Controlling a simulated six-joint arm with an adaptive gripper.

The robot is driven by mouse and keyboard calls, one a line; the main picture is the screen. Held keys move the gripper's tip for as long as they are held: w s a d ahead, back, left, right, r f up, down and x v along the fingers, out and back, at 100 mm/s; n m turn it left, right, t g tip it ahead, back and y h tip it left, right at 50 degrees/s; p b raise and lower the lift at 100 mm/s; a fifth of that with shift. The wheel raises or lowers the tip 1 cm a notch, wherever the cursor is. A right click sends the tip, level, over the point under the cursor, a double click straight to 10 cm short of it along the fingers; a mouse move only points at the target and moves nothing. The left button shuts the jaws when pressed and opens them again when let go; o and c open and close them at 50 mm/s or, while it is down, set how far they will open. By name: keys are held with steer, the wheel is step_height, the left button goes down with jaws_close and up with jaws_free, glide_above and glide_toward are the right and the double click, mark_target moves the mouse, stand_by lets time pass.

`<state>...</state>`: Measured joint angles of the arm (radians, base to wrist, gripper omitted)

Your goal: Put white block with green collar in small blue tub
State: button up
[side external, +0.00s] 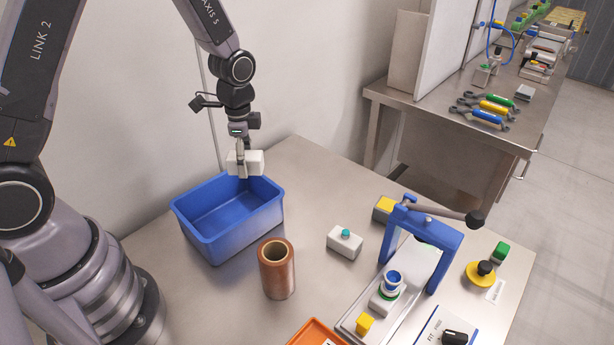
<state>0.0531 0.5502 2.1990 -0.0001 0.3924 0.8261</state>
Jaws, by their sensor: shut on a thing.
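My gripper (241,167) is shut on a white block (254,163) and holds it above the far right part of the blue tub (236,236). No green collar can be made out on the held block from this view; the fingers cover part of it. The visible inside of the tub looks empty. A white block with a green ring and a blue top (383,302) sits on the metal plate under the blue lever frame. Another white block with a teal knob (344,243) stands on the table, right of the tub.
A copper-coloured tube (276,271) stands upright just right of the tub. The blue lever frame (447,255) has a handle reaching right. An orange tray (316,334) lies at the front edge of view. A wall runs close behind the tub.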

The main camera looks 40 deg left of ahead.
step_height(320, 180, up, 2)
steer(key=shift+s+m, duration=0.3)
steer(key=shift+s, duration=0.1)
steer(key=s+f+m+g, duration=0.3)
steer(key=s+m, duration=0.2)
steer(key=s, duration=0.4)
steer(key=s+a+r+m+y, duration=0.1)
steer(key=s+a+m+y, duration=0.25)
steer(key=m+y, duration=0.45)
steer(key=s+a+r+m+y, duration=0.15)
steer(key=a+m+y, duration=0.35)
steer(key=m, duration=0.5)
steer(key=w+d+r+m+t+y, duration=0.1)
steer(key=w+d+m+t+y, duration=0.1)
steer(key=w+m+t+y, duration=0.5)
step_height(320, 180, down, 8)
steer(key=s+t+h, duration=0.2)
steer(key=t+h, duration=0.1)
steer(key=shift+s+d+r, duration=0.2)
steer(key=shift+d, duration=0.15)
